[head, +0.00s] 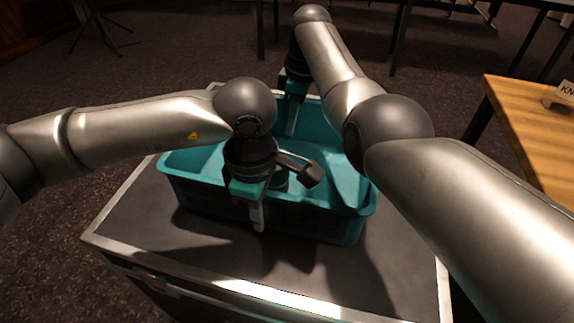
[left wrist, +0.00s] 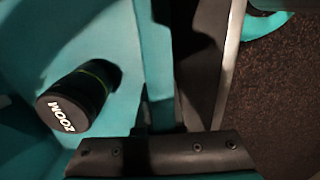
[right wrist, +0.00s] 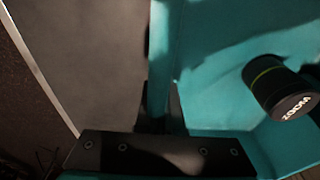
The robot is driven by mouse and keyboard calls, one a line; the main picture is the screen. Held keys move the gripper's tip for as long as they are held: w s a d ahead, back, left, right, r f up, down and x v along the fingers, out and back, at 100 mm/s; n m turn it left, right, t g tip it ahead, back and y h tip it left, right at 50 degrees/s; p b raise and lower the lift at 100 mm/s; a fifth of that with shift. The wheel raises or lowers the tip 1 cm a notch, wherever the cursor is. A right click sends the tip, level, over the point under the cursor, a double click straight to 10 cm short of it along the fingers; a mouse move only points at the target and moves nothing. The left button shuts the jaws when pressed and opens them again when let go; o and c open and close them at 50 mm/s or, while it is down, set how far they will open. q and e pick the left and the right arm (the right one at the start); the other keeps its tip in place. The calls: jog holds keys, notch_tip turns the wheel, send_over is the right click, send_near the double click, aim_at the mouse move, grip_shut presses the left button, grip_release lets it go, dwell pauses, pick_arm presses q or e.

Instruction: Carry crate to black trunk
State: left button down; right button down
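The teal crate (head: 318,222) is over the black trunk's grey-edged top (head: 215,247); I cannot tell whether its base touches. My left gripper (head: 257,208) points down at the near long wall, one finger outside it. In the left wrist view the fingers close around the crate wall (left wrist: 153,55). My right gripper (head: 292,118) points down at the far wall, partly behind my right arm. In the right wrist view its fingers hold the crate wall (right wrist: 161,60). A black cylinder marked ZOOM (left wrist: 75,100) is inside the crate; it also shows in the right wrist view (right wrist: 275,85).
A wooden table (head: 535,125) with a small sign (head: 562,95) stands at the right. Dark table legs and a stand (head: 105,35) are at the back. Dark carpet (head: 120,110) is open at the left. Bare trunk top lies in front of the crate.

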pick_arm(q)
jog(key=shift+f+b, duration=0.7)
jog(key=shift+f, duration=0.1)
pick_arm(e)
jog(key=shift+w+f, duration=0.1)
jog(key=shift+f, duration=0.6)
pick_arm(q)
jog(key=c, duration=1)
grip_release()
jog(key=shift+c, duration=0.2)
pick_arm(e)
jog(key=c, duration=1)
grip_release()
jog(key=shift+c, duration=0.2)
pick_arm(q)
jog(key=shift+r, duration=0.1)
notch_tip(320, 180, up, 12)
jog(key=shift+f, duration=0.2)
jog(key=shift+r, duration=0.15)
pick_arm(e)
jog(key=shift+r, duration=0.1)
jog(key=r, duration=0.4)
jog(key=d+r, duration=0.1)
jog(key=r, duration=0.6)
jog(key=shift+s+d+r, duration=0.3)
jog(key=shift+s+d, duration=0.05)
